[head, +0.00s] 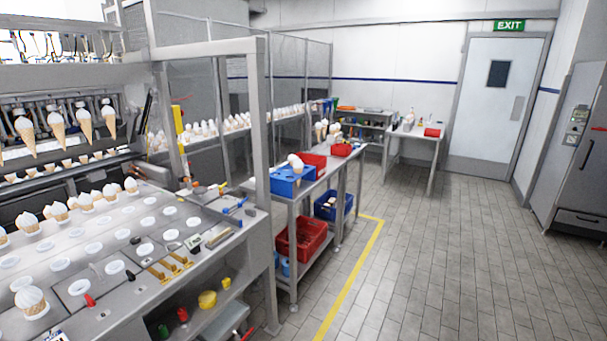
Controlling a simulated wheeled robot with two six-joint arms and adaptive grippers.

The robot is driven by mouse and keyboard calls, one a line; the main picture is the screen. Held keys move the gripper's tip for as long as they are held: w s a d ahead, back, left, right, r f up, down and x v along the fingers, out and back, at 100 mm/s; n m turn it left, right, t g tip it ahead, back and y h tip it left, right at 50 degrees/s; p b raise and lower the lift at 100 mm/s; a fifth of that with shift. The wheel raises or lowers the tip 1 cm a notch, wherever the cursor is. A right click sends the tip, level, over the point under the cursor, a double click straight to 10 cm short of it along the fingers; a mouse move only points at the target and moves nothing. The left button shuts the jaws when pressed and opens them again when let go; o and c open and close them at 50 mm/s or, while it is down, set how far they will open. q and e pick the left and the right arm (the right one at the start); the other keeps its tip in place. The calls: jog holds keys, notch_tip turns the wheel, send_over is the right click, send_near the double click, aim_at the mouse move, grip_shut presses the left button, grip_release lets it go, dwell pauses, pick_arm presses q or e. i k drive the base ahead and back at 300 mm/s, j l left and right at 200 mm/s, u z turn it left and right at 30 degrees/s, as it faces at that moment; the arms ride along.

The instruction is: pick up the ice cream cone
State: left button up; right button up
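Ice cream cones show in several places in the head view. Some hang upright in a row from the machine's metal holders, such as one cone (57,130) at the left. Others stand on the steel deck, including a near cone (32,302) at the lower left. More stand farther back on this table (320,130) and along a conveyor (232,123). Which cone the task means, I cannot tell. Neither of my grippers is in view.
A steel frame post (263,180) stands between the machine and the side table. The tiled floor (450,260) is clear toward the closed door (494,105). A grey cabinet (580,150) stands right.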

aim_at(298, 166)
jog(key=i+l+z, duration=0.35)
jog(key=i, duration=0.5)
jog(key=i+z, duration=0.4)
jog(key=i, duration=0.5)
jog(key=i+u, duration=0.35)
jog(key=i+l+u, duration=0.5)
jog(key=i+u, duration=0.2)
